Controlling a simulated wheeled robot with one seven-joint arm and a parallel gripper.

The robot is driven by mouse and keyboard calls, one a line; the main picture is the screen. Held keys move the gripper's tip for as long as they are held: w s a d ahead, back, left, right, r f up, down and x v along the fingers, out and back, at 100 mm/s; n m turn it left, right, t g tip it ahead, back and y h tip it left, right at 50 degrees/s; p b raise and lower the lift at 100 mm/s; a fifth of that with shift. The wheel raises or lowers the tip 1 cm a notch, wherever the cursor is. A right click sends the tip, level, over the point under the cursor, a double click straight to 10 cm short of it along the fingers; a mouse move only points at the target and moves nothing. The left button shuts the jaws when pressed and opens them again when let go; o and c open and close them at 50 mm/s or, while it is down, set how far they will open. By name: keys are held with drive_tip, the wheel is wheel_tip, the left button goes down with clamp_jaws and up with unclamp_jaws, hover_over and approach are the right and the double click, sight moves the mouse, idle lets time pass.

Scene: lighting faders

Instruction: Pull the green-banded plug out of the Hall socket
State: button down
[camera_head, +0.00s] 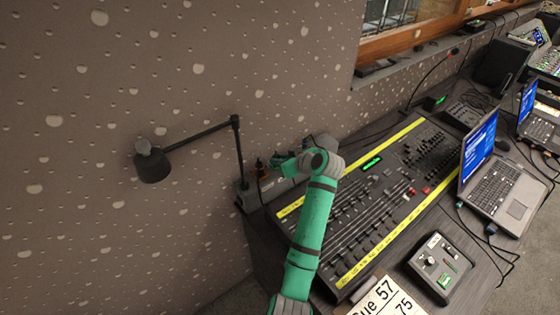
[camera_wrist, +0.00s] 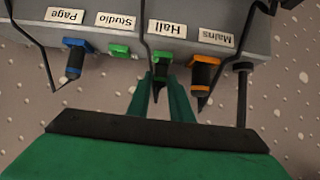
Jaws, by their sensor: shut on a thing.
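In the wrist view, a grey box carries a row of sockets labelled Page, Studio, Hall and Mains. The green-banded plug (camera_wrist: 159,84) is below the Hall label (camera_wrist: 166,28), its green part (camera_wrist: 163,58) against the box face. It appears to be in the Hall socket, though the fingers partly hide it. My gripper (camera_wrist: 160,90) is shut on this plug's dark body, one finger on each side. In the head view my gripper (camera_head: 284,163) is beside the wall end of the desk, and the plug cannot be made out there.
A blue-banded plug (camera_wrist: 74,62) is under Page and an orange-banded plug (camera_wrist: 205,74) under Mains, close to my right finger. The Studio socket (camera_wrist: 118,50) holds no plug. Thin black cables loop around the plugs. A black lamp (camera_head: 153,163) and the mixing desk (camera_head: 345,230) flank my arm.

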drive_tip(key=shift+r, duration=2.2)
drive_tip(key=shift+d, duration=0.15)
